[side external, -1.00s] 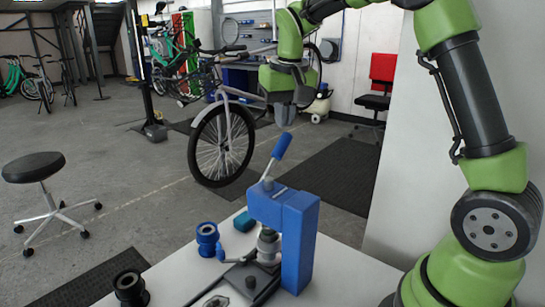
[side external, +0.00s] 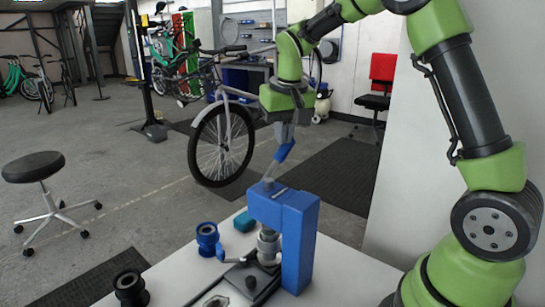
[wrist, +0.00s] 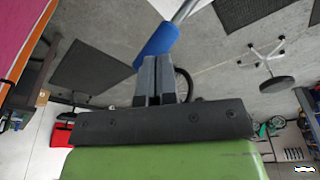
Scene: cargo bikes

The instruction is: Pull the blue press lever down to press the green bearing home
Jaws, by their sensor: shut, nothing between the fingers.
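The blue arbor press (side external: 297,240) stands on the white bench, and its lever rises from the top on a grey rod. The lever's blue handle (side external: 284,152) tilts up to the right. My gripper (side external: 284,137) is shut and empty at the handle's upper end, appearing to touch it from above. In the wrist view the closed fingers (wrist: 155,77) point at the blue handle (wrist: 157,39), with its rod running up right. A grey cylindrical part (side external: 268,243) is under the press head. I cannot make out a green bearing there.
A bicycle (side external: 221,142) and a black stool (side external: 33,167) stand beyond. The air around the lever is clear.

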